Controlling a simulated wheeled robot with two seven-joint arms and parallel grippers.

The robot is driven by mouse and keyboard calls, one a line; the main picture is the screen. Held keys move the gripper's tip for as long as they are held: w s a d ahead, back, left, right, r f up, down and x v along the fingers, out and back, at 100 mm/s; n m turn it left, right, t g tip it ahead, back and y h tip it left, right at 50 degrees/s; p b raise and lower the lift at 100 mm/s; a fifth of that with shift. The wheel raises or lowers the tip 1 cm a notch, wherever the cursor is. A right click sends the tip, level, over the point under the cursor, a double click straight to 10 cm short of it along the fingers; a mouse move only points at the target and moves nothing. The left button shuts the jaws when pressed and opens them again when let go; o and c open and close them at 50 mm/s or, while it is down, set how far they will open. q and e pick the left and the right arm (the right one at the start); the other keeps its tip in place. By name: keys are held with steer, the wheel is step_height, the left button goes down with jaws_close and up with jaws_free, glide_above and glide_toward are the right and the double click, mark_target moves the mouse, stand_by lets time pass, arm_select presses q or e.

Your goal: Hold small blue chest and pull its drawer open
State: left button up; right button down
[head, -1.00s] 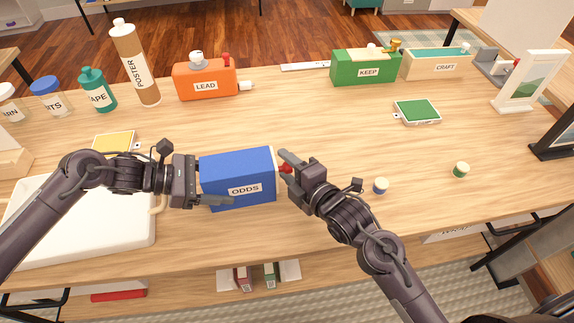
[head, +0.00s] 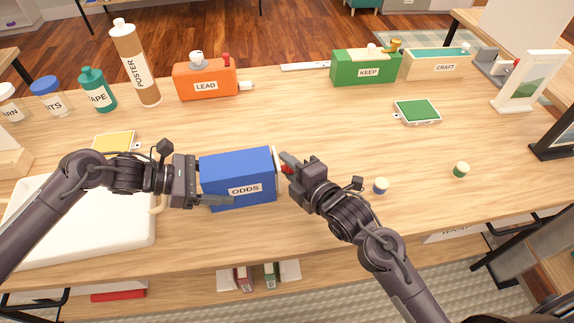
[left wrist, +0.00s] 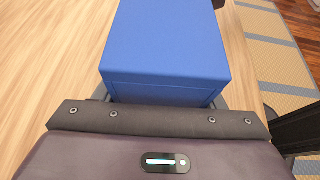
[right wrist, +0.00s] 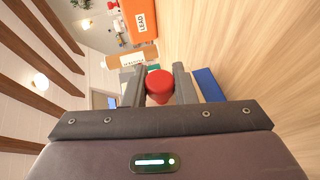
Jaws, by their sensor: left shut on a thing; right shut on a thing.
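The small blue chest (head: 237,172), labelled ODDS, sits on the desk at the middle left in the head view. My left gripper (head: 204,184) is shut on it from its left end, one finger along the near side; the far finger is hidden. The chest's blue top also fills the left wrist view (left wrist: 170,50). The pale drawer front (head: 278,165) is at the chest's right end, standing slightly out. My right gripper (head: 288,166) is shut on the red knob (right wrist: 159,85), which shows between its fingers in the right wrist view.
A white tray (head: 80,240) lies under my left arm. An orange LEAD box (head: 206,80) and green KEEP box (head: 365,68) stand behind. The desk's middle is clear.

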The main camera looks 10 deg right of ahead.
steer(key=d, duration=1.1)
steer(key=shift+w+d+f, duration=0.1)
steer(key=shift+w, duration=0.3)
steer(key=c, duration=1.5)
jaws_free()
steer(key=o, duration=0.3)
steer(key=shift+o, duration=0.2)
steer(key=v, duration=1.2)
